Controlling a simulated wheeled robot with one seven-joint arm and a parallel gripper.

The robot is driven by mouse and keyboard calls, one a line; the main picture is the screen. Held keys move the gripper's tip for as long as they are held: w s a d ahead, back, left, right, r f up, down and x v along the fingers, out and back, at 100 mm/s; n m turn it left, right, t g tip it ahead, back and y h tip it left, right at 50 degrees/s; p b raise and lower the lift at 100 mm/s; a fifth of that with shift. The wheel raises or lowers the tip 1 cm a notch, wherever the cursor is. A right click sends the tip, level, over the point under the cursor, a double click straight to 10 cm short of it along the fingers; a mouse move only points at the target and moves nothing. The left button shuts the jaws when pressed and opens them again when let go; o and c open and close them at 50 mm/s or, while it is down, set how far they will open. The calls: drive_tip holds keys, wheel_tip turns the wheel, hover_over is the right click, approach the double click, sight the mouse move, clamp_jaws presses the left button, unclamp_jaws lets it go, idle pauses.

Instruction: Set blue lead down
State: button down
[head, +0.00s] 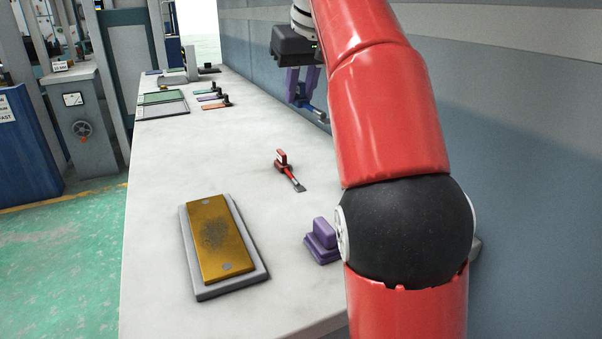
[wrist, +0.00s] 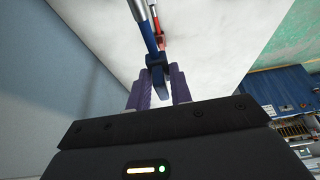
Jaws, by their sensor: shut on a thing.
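My gripper (head: 303,88) is at the back right of the white bench, by the wall, with purple fingers pointing down. It is shut on the blue lead (head: 317,112), which pokes out below the fingers. In the wrist view the blue lead (wrist: 157,66) sits between the purple fingers (wrist: 158,88), and its shaft runs away from the gripper. I cannot tell whether the lead touches the bench. A red lead (head: 288,171) lies on the bench nearer to me, apart from the gripper; red also shows beyond the blue shaft in the wrist view (wrist: 160,38).
The white bench (head: 165,215) holds a gold plate on a grey tray (head: 252,268) at the front and a purple block (head: 321,241) beside my arm. Several small coloured items (head: 215,104) and a framed panel (head: 162,105) lie further back. The middle is mostly clear.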

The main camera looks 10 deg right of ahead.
sight(298, 184)
wheel_tip(298, 184, down, 17)
drive_tip(key=shift+r, duration=0.1)
idle(0.3)
drive_tip(key=shift+b, duration=0.3)
drive_tip(key=shift+f, duration=0.2)
drive_tip(key=c, duration=1.3)
unclamp_jaws()
drive_tip(key=shift+o, duration=0.2)
drive_tip(key=shift+r, duration=0.4)
drive_tip(key=v, duration=1.1)
drive_tip(key=shift+s+r+p, duration=0.2)
drive_tip(key=shift+r+p, duration=0.05)
drive_tip(key=shift+p, duration=0.05)
